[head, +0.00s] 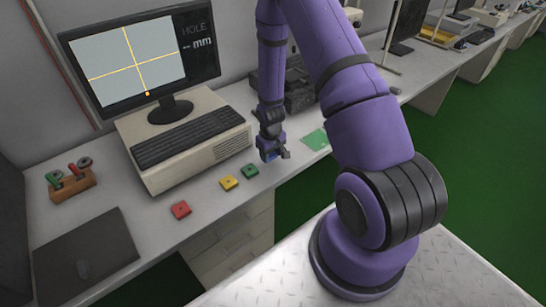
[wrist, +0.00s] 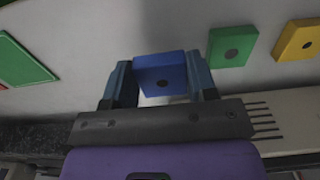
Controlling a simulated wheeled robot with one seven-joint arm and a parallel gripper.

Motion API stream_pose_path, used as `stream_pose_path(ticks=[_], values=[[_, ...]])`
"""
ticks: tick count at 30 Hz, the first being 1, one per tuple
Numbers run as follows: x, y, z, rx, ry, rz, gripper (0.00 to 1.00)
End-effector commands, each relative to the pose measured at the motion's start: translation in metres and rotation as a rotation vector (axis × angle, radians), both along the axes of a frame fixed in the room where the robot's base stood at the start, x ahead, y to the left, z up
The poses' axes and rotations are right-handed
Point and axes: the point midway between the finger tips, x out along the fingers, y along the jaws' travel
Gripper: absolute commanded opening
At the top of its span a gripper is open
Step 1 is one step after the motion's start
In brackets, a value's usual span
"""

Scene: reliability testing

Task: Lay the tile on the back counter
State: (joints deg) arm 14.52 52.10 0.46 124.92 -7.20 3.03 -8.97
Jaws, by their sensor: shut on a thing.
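My gripper (head: 271,154) is over the long counter (head: 210,207), near its front edge, to the right of the green tile. In the wrist view my gripper (wrist: 159,82) is shut on a square blue tile (wrist: 160,66) with a dark round spot in its middle, one finger on each side. In the head view only a small bit of blue shows at the fingertips. I cannot tell whether the tile touches the counter. A green tile (head: 250,171), a yellow tile (head: 229,183) and a red tile (head: 181,210) lie in a row on the counter, apart from it.
A flat green pad (head: 316,139) lies right of my gripper. Behind the row stand a beige computer with a keyboard (head: 190,134) and a monitor (head: 140,55). A wooden block with coloured pieces (head: 72,185) and a dark mat (head: 84,258) are at the left.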

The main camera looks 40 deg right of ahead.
Motion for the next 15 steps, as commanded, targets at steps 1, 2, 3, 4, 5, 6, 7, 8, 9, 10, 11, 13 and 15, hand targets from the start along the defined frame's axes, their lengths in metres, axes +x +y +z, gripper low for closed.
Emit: stream_pose_path(ticks=[1, 2, 3, 4, 5, 6, 7, 8, 9, 10, 11, 13, 15], values=[[0.003, -0.004, -0.001, 0.000, -0.002, -0.001, 0.29], [0.004, -0.005, -0.001, 0.000, -0.001, 0.000, 0.29], [0.005, -0.006, -0.001, 0.000, -0.001, 0.001, 0.29], [0.005, -0.007, -0.001, 0.000, 0.000, 0.001, 0.29], [0.006, -0.008, -0.001, 0.000, 0.000, 0.001, 0.29], [0.007, -0.010, -0.001, 0.000, 0.000, 0.000, 0.29], [0.008, -0.013, -0.001, 0.000, 0.000, 0.000, 0.29], [0.010, -0.016, -0.002, 0.000, -0.001, -0.001, 0.29], [0.013, -0.020, -0.002, 0.000, -0.002, -0.003, 0.29], [0.012, -0.019, -0.007, 0.001, 0.001, -0.001, 0.29], [0.011, -0.018, -0.012, 0.001, 0.003, 0.000, 0.29], [0.011, -0.018, -0.023, 0.001, 0.002, 0.000, 0.29], [0.011, -0.018, -0.032, 0.001, 0.002, 0.000, 0.29]])
